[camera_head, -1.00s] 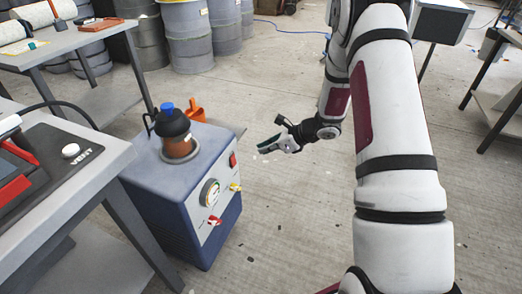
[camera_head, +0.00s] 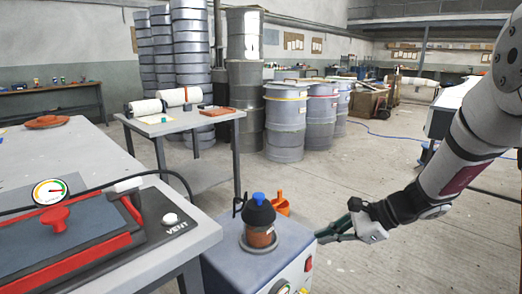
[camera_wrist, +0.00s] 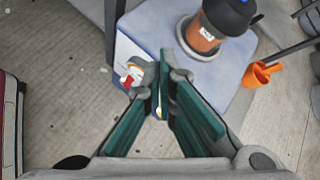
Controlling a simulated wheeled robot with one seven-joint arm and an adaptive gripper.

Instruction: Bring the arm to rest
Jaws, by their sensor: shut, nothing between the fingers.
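My gripper (camera_head: 328,236) is at the end of my arm on the right of the head view. It hangs just right of the blue cart (camera_head: 222,257) and points left toward it. In the wrist view its green-padded fingers (camera_wrist: 171,65) come together at the tips with nothing between them. The cart's top lies beyond the fingertips. An amber jar with a black lid and blue cap (camera_head: 259,238) stands upright in a ring on the cart; it also shows in the wrist view (camera_wrist: 203,38). The gripper appears apart from both.
An orange cup (camera_head: 281,203) sits by the cart's far edge. A table with white rolls (camera_head: 183,123) and metal drums (camera_head: 286,125) stand behind. The floor right of the cart is clear.

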